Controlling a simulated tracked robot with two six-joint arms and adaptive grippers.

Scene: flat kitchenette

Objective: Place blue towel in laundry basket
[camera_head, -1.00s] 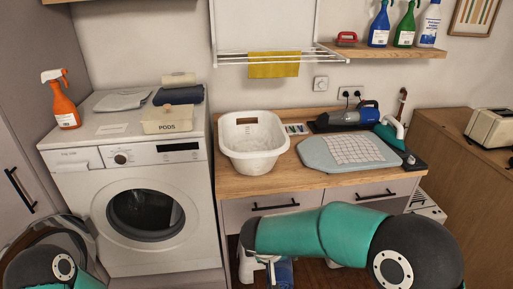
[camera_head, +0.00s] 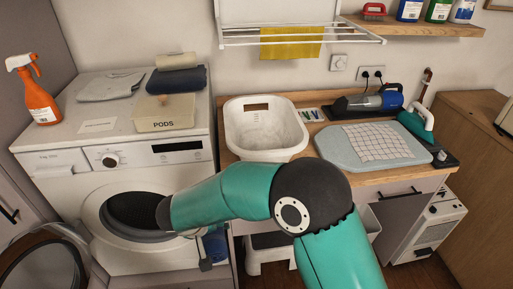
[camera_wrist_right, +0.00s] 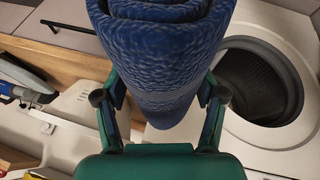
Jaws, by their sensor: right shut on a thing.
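The white laundry basket (camera_head: 240,138) stands upright on the wooden counter, right of the washing machine, and looks empty from above. My right gripper (camera_wrist_right: 160,97) is shut on a rolled blue towel (camera_wrist_right: 160,45), with one finger on each side of it. In the head view a small part of the blue towel (camera_head: 215,243) shows below my forearm, which hides most of the gripper. The towel hangs low in front of the washing machine, below the counter top and apart from the basket. My left gripper is not in view.
The washing machine (camera_head: 60,160) carries a PODS box (camera_head: 165,125), a grey cloth (camera_head: 110,87), a dark blue folded cloth (camera_head: 175,80) and an orange spray bottle (camera_head: 35,90). An ironing pad (camera_head: 335,160) lies right of the basket. A drying rack (camera_head: 235,42) hangs above.

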